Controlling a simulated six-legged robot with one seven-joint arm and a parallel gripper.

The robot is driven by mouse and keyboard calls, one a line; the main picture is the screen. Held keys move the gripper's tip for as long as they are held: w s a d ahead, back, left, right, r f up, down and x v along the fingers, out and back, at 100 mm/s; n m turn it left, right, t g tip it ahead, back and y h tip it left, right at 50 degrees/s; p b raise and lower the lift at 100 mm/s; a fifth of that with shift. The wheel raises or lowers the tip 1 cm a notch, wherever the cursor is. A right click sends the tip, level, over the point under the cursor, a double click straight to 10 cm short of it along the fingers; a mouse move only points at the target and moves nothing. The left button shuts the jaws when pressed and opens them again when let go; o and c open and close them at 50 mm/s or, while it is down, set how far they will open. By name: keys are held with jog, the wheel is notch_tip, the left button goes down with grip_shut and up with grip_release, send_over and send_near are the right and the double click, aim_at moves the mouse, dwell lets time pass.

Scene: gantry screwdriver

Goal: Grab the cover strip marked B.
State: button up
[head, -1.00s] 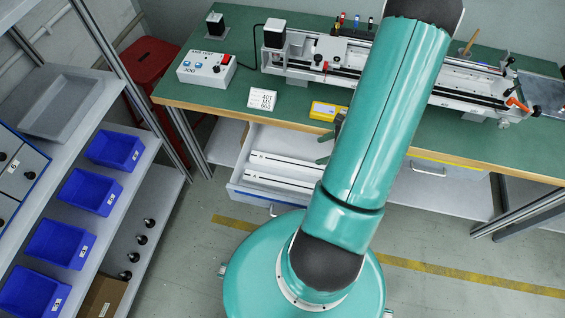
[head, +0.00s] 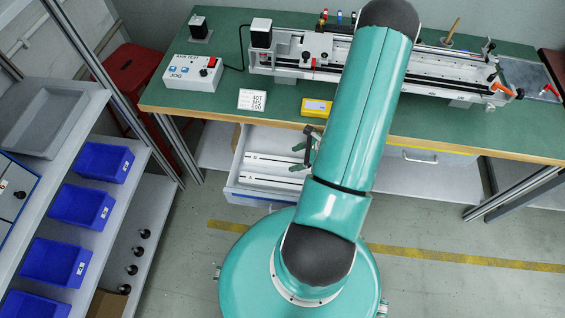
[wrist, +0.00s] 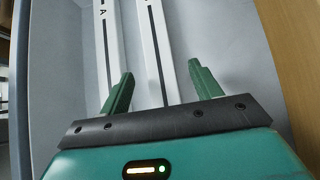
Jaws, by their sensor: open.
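Two pale cover strips with dark centre lines lie side by side in an open drawer (head: 236,192). In the wrist view one strip (wrist: 103,48) carries the letter A. The other strip (wrist: 150,45) lies to its right; no letter on it is readable there. In the head view the unlettered strip is the far one (head: 272,160) and the A strip is the near one (head: 262,177). My gripper (wrist: 161,84) is open and empty, with its green fingers on either side of the unlettered strip in the picture. It also shows over the drawer's right part in the head view (head: 300,157).
The drawer sits under the green workbench (head: 220,104), whose front edge is close to my arm. A yellow device (head: 316,107) and a white sign (head: 252,100) stand on the bench. Shelves with blue bins (head: 80,205) are at the left.

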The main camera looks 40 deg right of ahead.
aim_at(284, 161)
jog(key=x, duration=0.5)
jog(key=shift+w+a, duration=0.2)
jog(key=shift+a, duration=0.05)
jog(key=shift+r, duration=0.1)
jog(key=c, duration=1.2)
jog(key=shift+o, duration=0.2)
jog(key=shift+r, duration=0.1)
notch_tip(284, 161, up, 9)
jog(key=shift+r, duration=0.4)
